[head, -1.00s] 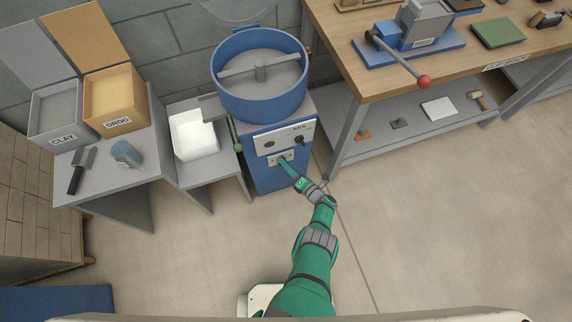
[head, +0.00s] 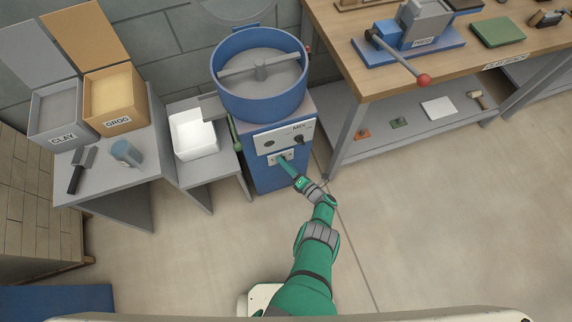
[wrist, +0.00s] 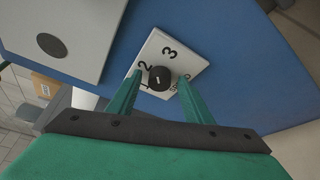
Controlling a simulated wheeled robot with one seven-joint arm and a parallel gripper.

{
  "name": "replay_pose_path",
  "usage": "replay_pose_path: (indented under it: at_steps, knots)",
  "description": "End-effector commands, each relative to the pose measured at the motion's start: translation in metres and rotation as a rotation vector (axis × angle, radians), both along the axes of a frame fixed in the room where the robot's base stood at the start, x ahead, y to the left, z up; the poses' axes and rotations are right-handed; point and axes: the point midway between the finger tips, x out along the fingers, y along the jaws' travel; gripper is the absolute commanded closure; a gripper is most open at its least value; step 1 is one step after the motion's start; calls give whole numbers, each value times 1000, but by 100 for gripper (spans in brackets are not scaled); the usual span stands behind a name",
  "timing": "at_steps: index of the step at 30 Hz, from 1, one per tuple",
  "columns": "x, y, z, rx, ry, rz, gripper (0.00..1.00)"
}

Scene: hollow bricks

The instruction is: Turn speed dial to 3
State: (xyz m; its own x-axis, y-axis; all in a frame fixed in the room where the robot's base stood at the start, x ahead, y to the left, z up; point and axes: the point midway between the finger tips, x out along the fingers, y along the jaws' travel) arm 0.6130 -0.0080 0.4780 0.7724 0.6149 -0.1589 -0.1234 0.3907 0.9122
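The speed dial (wrist: 159,78) is a round black knob with a small white mark, on a white plate (wrist: 181,66) printed 1, 2 and 3. In the wrist view it sits between the two green fingers of my gripper (wrist: 160,76), with a gap on each side. Which number the mark points at is too small to tell. In the head view the plate shows on the front of the blue mixer (head: 262,178), and my gripper (head: 283,162) is in front of it, hiding the knob.
A green lever (head: 235,133) hangs on the mixer's left side. A white bin (head: 194,134) stands left, and a wooden workbench (head: 365,78) right. The floor in front is clear.

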Motion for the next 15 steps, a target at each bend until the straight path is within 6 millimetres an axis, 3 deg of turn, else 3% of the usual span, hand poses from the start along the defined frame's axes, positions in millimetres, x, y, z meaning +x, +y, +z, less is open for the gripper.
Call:
replay_pose_path:
  at_steps: [15]
  knots:
    - [-21, -17, 4, 0, -2, -3, 54]
